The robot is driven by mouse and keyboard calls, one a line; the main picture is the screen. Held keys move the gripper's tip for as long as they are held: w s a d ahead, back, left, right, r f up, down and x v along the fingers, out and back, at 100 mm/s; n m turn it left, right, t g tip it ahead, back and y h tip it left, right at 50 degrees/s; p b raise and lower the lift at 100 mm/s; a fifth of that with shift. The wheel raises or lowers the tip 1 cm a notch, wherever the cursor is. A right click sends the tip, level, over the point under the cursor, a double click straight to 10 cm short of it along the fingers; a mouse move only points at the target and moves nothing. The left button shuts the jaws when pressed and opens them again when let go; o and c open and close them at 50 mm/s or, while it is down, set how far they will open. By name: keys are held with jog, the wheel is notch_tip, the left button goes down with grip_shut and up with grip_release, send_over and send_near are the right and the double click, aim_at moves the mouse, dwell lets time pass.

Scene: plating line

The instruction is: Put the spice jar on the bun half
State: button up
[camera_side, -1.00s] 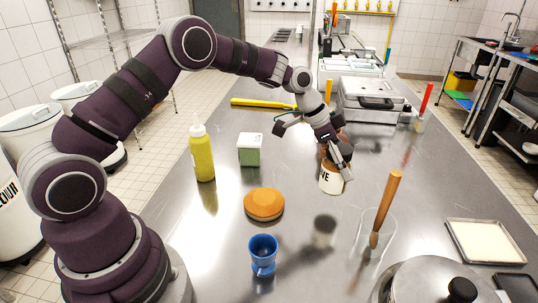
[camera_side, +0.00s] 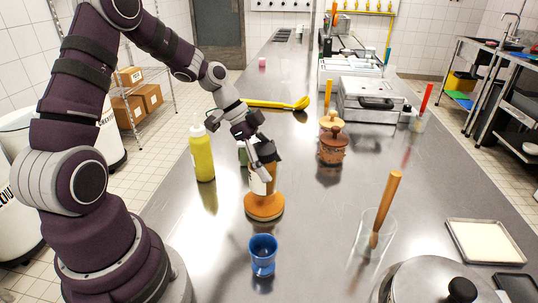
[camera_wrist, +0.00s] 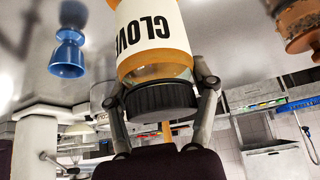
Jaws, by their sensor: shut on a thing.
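The spice jar (camera_side: 258,183) has an orange-brown body, a dark lid and a white label. In the wrist view the jar (camera_wrist: 152,40) shows "CLOV" on its label. My gripper (camera_side: 264,160) is shut on the jar near its dark lid; the fingers (camera_wrist: 162,102) lie on both sides of the lid in the wrist view. The bun half (camera_side: 264,207) is an orange-brown disc on the steel counter. The jar is upright right above the bun half. Its base meets the bun's top in the side view, but I cannot tell whether they touch.
A blue cup (camera_side: 263,254) stands in front of the bun. A yellow bottle (camera_side: 202,155) stands left, and a green-and-white box is mostly hidden behind my gripper. Brown mills (camera_side: 333,147) and a glass with a wooden stick (camera_side: 376,235) stand right, with clear counter between.

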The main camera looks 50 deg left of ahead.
jog(key=shift+f, duration=1.1)
jog(key=o, duration=1.2)
jog(key=shift+f, duration=0.1)
jog(key=shift+o, duration=0.2)
jog(key=v, duration=1.2)
jog(key=s+d+r+n+t+y, duration=0.2)
jog(key=s+d+n+y, duration=0.3)
jog(key=s+d+n, duration=0.3)
jog(key=shift+s+d+r+n, duration=0.4)
jog(key=shift+d+r+n, duration=0.35)
jog(key=shift+n, duration=0.85)
